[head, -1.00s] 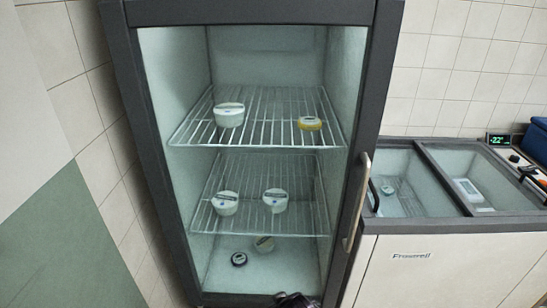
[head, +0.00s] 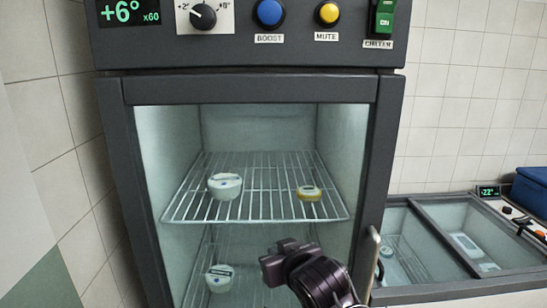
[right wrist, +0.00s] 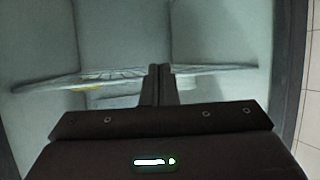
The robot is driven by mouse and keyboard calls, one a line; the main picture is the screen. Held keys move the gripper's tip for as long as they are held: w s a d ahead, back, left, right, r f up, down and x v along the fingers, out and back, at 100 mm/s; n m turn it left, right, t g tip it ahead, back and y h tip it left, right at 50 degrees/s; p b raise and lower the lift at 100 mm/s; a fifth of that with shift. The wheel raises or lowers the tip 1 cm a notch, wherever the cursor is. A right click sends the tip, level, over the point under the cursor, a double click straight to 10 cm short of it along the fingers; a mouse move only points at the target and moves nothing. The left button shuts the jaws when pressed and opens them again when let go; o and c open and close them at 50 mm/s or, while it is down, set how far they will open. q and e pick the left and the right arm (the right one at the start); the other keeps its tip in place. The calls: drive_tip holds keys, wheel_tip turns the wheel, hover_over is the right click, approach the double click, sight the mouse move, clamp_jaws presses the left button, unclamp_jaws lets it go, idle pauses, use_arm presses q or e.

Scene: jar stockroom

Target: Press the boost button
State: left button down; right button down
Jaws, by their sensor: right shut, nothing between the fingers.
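The blue boost button (head: 269,13) is on the dark panel above the fridge door, with a BOOST label under it. My right gripper (head: 286,247) is in front of the fridge's glass, below the panel and well under the button. Its fingers (right wrist: 160,72) are shut and empty in the right wrist view, with the fridge shelf behind them. The button does not show in the right wrist view. My left gripper is not in view.
A yellow mute button (head: 328,13), a green chiller switch (head: 385,17) and a dial (head: 203,16) share the panel. The fridge door handle (head: 366,262) stands out at the right. A chest freezer (head: 455,290) stands to the right.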

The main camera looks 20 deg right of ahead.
wheel_tip(320, 180, up, 28)
drive_tip(key=s+a+t+y, duration=0.1)
drive_tip(key=s+a+t, duration=0.1)
drive_tip(key=t, duration=0.5)
drive_tip(key=n+t+y, duration=0.2)
drive_tip(key=t+y, duration=0.2)
drive_tip(key=y, duration=0.1)
approach(274, 15)
drive_tip(key=s+a+r, duration=0.5)
drive_tip(key=a, duration=0.1)
drive_tip(key=shift+w+r, duration=0.1)
drive_tip(key=shift+w, duration=0.05)
drive_tip(key=shift+h, duration=0.5)
drive_tip(key=shift+w+d, duration=0.4)
drive_tip(key=shift+w, duration=1)
drive_tip(key=shift+w+d, duration=0.35)
drive_tip(key=shift+w, duration=1.05)
drive_tip(key=shift+w+d, duration=0.4)
drive_tip(key=shift+w, duration=1.05)
drive_tip(key=shift+w, duration=0.1)
drive_tip(key=shift+w+d, duration=0.15)
drive_tip(key=shift+w, duration=0.15)
